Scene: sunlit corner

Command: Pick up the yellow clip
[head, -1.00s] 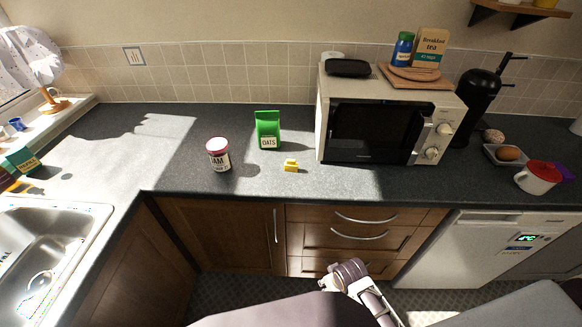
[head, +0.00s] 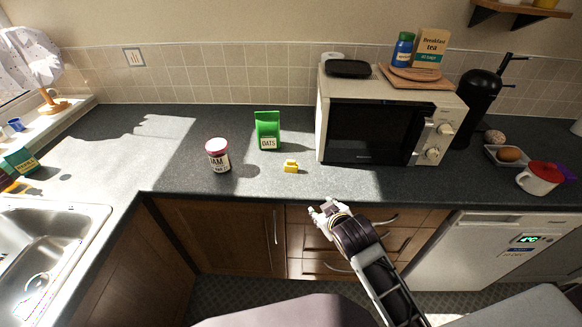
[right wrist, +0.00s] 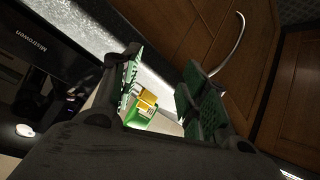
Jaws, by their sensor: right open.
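The small yellow clip (head: 290,166) lies on the dark worktop (head: 250,185), in front of the green oats packet (head: 267,130) and right of the jam jar (head: 218,156). My right gripper (head: 322,209) is in front of the worktop's front edge, nearer to me and a little right of the clip. It is open and empty. In the right wrist view the clip (right wrist: 147,101) shows beyond and between the two spread fingers, with green of the oats packet behind it; the left finger partly covers this area. My left gripper is not in view.
A microwave (head: 368,132) stands right of the clip. The sink (head: 45,245) is at the left. The worktop around the clip's front is clear.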

